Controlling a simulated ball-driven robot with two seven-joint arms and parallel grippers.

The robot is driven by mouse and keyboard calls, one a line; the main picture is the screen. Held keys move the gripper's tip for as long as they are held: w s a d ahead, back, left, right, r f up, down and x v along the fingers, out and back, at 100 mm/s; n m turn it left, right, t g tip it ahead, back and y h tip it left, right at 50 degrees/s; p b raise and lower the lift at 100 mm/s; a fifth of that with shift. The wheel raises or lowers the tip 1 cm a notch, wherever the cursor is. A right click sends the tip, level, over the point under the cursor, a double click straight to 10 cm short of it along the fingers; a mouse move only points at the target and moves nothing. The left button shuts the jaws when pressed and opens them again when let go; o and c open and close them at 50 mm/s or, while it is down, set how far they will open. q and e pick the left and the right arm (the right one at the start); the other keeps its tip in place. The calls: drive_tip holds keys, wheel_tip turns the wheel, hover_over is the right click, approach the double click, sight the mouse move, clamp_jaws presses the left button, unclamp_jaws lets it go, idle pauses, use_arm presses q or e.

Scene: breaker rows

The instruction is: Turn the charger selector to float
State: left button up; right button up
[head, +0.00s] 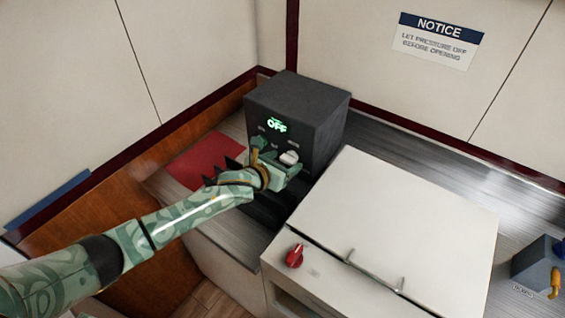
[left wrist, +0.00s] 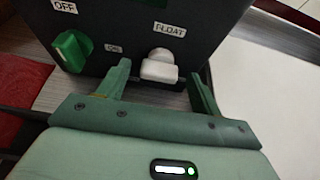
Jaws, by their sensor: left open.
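The charger is a dark box (head: 297,108) in the back corner of the counter, with a green display reading OFF. In the left wrist view, a white knob (left wrist: 159,66) sits on its front under a FLOAT label (left wrist: 170,31). A green knob (left wrist: 72,51) sits to its left, below an OFF label (left wrist: 65,6). A small label between them is hard to read. My left gripper (left wrist: 160,76) is open, its fingers pointing at the box, one on each side of the white knob. I cannot tell whether they touch it. My right gripper is not in view.
A white lidded cabinet (head: 400,225) with a red knob (head: 295,256) stands right of the charger. A red mat (head: 205,160) lies to its left. A blue-grey box (head: 538,262) with a yellow handle is at far right. The counter behind the lid is clear.

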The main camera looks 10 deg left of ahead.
use_arm(q)
drive_tip(key=c, duration=1)
drive_tip(key=shift+a, duration=0.1)
drive_tip(key=shift+r+n+h+p, duration=0.1)
drive_tip(key=shift+n+h+p, duration=0.2)
drive_tip(key=shift+p, duration=0.05)
drive_tip(key=shift+w+a+n+g+h+p, duration=0.15)
drive_tip(key=shift+n+g+h+p, duration=0.15)
drive_tip(key=shift+n+h, duration=0.3)
drive_tip(key=shift+a+f+n+h, duration=0.2)
drive_tip(key=shift+n+h, duration=0.3)
drive_tip(key=shift+n, duration=0.9)
drive_tip(key=shift+h, duration=0.3)
